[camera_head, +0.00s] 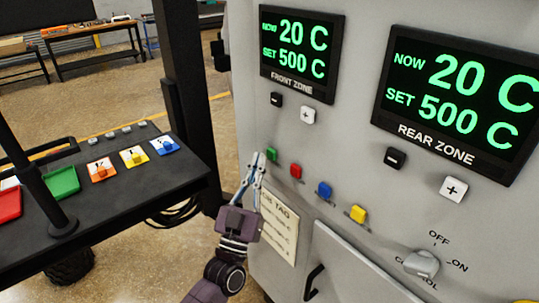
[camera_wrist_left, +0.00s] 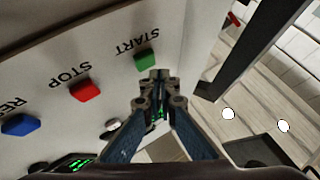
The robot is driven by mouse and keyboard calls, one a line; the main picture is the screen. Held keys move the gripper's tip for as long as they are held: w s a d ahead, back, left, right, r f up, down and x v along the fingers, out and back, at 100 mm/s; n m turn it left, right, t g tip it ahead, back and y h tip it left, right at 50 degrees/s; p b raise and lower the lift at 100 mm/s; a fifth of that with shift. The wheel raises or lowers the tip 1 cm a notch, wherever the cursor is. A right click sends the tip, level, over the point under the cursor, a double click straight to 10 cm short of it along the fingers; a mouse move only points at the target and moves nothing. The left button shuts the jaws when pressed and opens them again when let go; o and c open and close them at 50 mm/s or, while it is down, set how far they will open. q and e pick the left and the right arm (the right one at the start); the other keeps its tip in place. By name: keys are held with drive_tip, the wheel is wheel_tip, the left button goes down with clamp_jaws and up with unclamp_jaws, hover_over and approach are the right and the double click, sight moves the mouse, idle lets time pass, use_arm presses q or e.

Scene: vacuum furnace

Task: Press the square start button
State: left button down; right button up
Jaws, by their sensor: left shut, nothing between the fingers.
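The green square start button (camera_head: 271,155) is on the grey furnace front, at the left end of a slanting row of square buttons. In the left wrist view the green button (camera_wrist_left: 147,59) shows next to the word START, just beyond the fingertips. My left gripper (camera_head: 258,160) is shut and empty, pointing up just left of and below the green button. Its fingertips also show in the wrist view (camera_wrist_left: 155,78). I cannot tell whether they touch the panel or the button. My right gripper is not in view.
Red (camera_head: 296,171), blue (camera_head: 324,190) and yellow (camera_head: 358,213) buttons follow to the right. A control knob (camera_head: 420,263) and a paper tag (camera_head: 279,228) sit lower. Two temperature displays are above. A black console (camera_head: 130,185) with coloured switches stands left.

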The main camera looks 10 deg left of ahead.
use_arm(q)
drive_tip(key=shift+w+d, duration=0.1)
drive_tip(key=shift+w, duration=0.05)
drive_tip(key=shift+w+d, duration=0.2)
drive_tip(key=shift+w+d, duration=0.25)
drive_tip(key=shift+w, duration=0.1)
idle(1.0)
drive_tip(key=shift+s, duration=0.1)
drive_tip(key=shift+s+a, duration=0.5)
drive_tip(key=shift+s, duration=0.1)
drive_tip(key=shift+a, duration=0.1)
drive_tip(key=shift+s+a+p, duration=0.5)
drive_tip(key=shift+s+a, duration=0.25)
drive_tip(key=shift+s, duration=0.25)
drive_tip(key=shift+s+a+p, duration=0.45)
drive_tip(key=shift+s+a, duration=0.25)
drive_tip(key=shift+s, duration=0.3)
